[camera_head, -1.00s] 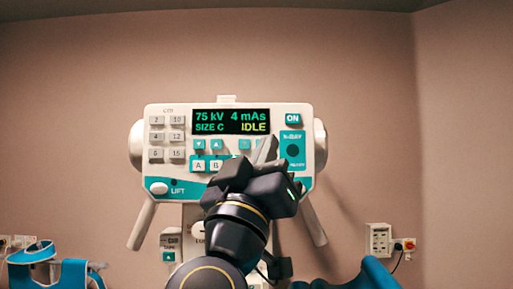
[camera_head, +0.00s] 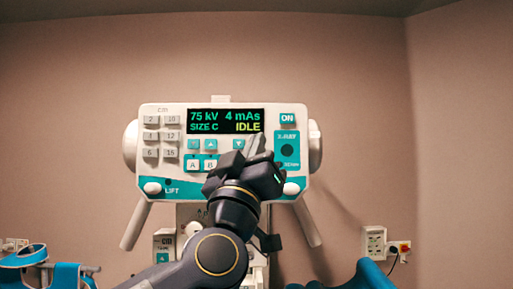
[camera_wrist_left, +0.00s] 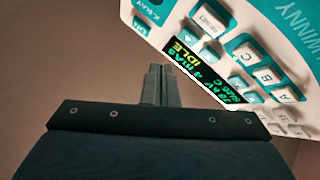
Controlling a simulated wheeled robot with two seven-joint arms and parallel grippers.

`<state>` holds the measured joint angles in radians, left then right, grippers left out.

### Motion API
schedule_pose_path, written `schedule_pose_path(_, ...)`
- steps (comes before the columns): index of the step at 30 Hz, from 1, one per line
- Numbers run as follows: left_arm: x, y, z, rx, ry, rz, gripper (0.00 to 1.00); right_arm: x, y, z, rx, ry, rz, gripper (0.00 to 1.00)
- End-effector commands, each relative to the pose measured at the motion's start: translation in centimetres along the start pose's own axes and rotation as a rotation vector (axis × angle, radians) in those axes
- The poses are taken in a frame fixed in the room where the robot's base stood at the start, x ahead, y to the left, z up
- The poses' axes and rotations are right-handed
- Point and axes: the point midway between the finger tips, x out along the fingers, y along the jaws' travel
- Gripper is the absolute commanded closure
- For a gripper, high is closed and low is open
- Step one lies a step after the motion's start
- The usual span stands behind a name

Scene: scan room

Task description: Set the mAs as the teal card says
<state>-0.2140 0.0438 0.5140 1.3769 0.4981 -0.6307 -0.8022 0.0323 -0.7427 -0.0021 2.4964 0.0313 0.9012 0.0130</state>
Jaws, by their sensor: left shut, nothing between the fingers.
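The white and teal control panel (camera_head: 148,112) faces me in the head view. Its display (camera_head: 225,121) reads 75 kV, 4 mAs, SIZE C and IDLE; it also shows, turned on its side, in the left wrist view (camera_wrist_left: 207,74). Under the mAs figure, a teal down-arrow button (camera_head: 239,144) is visible; the spot to its right is covered by my left gripper (camera_head: 257,143). That gripper is shut and empty, its fingertips in front of the panel below the display; contact cannot be told. Its closed fingers also show in the left wrist view (camera_wrist_left: 160,70). I cannot make out a teal card.
kV arrow buttons (camera_head: 202,145), A and B keys (camera_head: 201,165), grey number keys (camera_head: 161,136), an ON button (camera_head: 288,119) and an X-ray button (camera_head: 287,150) surround the display. Wall sockets (camera_head: 375,242) are at right. The wall around the panel is bare.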

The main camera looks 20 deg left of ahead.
Motion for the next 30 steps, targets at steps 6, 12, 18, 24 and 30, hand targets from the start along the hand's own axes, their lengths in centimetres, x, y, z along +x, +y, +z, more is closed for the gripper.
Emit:
schedule_pose_path(6, 1.5, -1.1, 1.1, 0.000, 0.000, 0.000, 1.00, 0.0, 0.0, 0.0, 0.000, 0.000, 0.000, 0.64)
schedule_pose_path(12, 1.9, -1.4, 1.4, 0.000, 0.000, 0.000, 1.00, 0.0, 0.0, 0.0, 0.000, 0.000, 0.000, 0.64)
schedule_pose_path(18, 1.9, -1.4, 1.4, 0.000, 0.000, 0.000, 1.00, 0.0, 0.0, 0.0, 0.000, 0.000, 0.000, 0.64)
schedule_pose_path(24, 1.9, -1.4, 1.4, 0.000, 0.000, 0.000, 1.00, 0.0, 0.0, 0.0, 0.000, 0.000, 0.000, 0.64)
schedule_pose_path(30, 1.9, -1.4, 1.4, 0.000, 0.000, 0.001, 1.00, 0.0, 0.0, 0.0, 0.000, 0.000, 0.000, 0.64)
